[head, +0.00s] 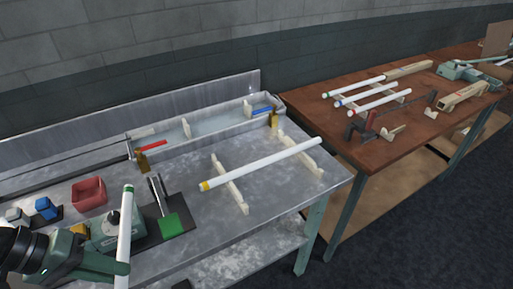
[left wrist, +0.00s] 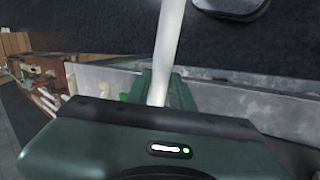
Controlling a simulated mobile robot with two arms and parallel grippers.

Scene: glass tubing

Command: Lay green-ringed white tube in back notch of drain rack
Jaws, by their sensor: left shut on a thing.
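The green-ringed white tube (head: 125,228) stands near upright at the lower left of the head view, its green-ringed end up. My left gripper (head: 121,267) is shut on it low down. In the left wrist view the tube (left wrist: 167,45) runs up from between the fingers (left wrist: 160,90); its ring is not seen there. The drain rack is two notched pale rails, a left one (head: 238,196) and a right one (head: 313,168), on the metal bench. A yellow-ringed white tube (head: 262,164) lies across both rails near their middle. The rails' back ends are bare. My right gripper is not seen.
A trough (head: 215,125) runs along the bench's back. A red bin (head: 88,193), a dark plate with a green square (head: 170,226) and a green device (head: 108,232) are near the held tube. A brown table (head: 400,135) at right holds several ringed tubes.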

